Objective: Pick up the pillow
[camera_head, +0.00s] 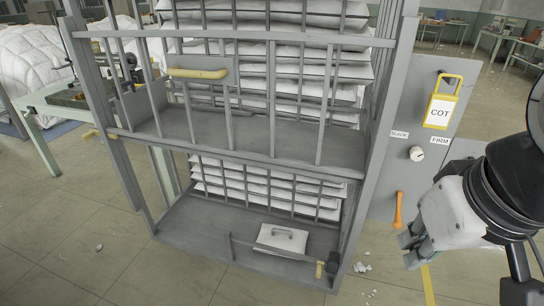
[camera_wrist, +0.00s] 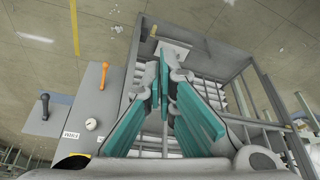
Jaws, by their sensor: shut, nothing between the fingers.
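White, flat pillow-like pads are stacked in a grey barred rack, in an upper stack (camera_head: 310,70) and a lower stack (camera_head: 265,187), behind bars. A separate small white pad (camera_head: 283,238) with a grey handle on top lies on the rack's bottom shelf, near the front edge. I cannot tell for sure which of these is the pillow. My gripper (camera_head: 411,246) is to the right of the rack, apart from all the pads. In the wrist view its teal fingers (camera_wrist: 166,72) point toward the rack; they are shut and empty.
The grey rack (camera_head: 230,134) has a yellow handle (camera_head: 198,73) on its front. A green-edged table (camera_head: 45,105) stands left. White bits litter the floor.

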